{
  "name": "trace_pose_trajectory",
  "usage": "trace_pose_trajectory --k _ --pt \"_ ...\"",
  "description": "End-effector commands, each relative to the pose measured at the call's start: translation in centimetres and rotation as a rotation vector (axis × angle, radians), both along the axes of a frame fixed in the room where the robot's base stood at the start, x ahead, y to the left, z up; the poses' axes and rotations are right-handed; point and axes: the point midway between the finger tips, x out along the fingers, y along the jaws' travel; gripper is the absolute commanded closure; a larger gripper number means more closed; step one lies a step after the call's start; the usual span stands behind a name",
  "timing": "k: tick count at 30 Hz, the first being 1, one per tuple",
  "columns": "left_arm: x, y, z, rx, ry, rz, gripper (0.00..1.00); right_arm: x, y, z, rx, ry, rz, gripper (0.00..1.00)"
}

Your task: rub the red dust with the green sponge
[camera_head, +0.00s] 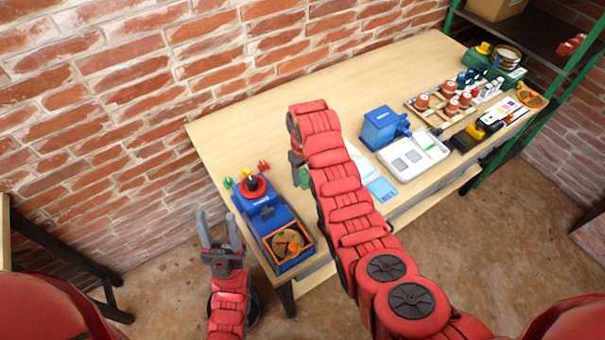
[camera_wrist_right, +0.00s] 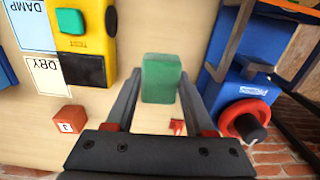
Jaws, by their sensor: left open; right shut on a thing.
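The green sponge (camera_wrist_right: 161,66) sits between the fingers of my right gripper (camera_wrist_right: 160,82), which is shut on it. In the head view a bit of the sponge (camera_head: 304,177) shows beside my right arm, over the table's left part; the arm hides most of that gripper. A small red patch (camera_wrist_right: 177,127), perhaps the red dust, shows on the wood in the right wrist view, between the fingers and nearer the gripper's body. I cannot tell whether the sponge touches the table. My left gripper (camera_head: 221,235) is open and empty, off the table's front left edge.
A blue machine (camera_head: 264,215) with a red ring stands left of the sponge. A red numbered cube (camera_wrist_right: 68,119), a yellow device (camera_wrist_right: 84,35) and DAMP and DRY cards (camera_wrist_right: 48,78) lie on the other side. The table's (camera_head: 245,120) back left is clear.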

Motion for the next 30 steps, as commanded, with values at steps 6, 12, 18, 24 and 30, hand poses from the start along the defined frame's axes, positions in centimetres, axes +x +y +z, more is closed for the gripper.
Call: trace_pose_trajectory --k 6,12,18,24,30 --pt "0.0 0.0 -0.2 0.000 0.000 0.000 0.50 0.5 0.2 1.8 0.001 -0.002 -0.002 0.91" --pt "0.0 0.0 -0.2 0.000 0.000 0.000 0.50 0.7 0.3 2.4 0.001 -0.002 -0.002 0.91" --pt "0.0 0.0 -0.2 0.000 0.000 0.000 0.50 0.6 0.3 2.4 0.001 -0.001 -0.002 0.91" --pt "0.0 0.0 -0.2 0.000 0.000 0.000 0.50 0.6 0.3 2.3 0.001 -0.001 -0.001 0.91" --pt "0.0 0.0 1.5 0.000 0.000 0.000 0.50 0.6 0.3 4.0 0.001 -0.001 -0.001 0.91"
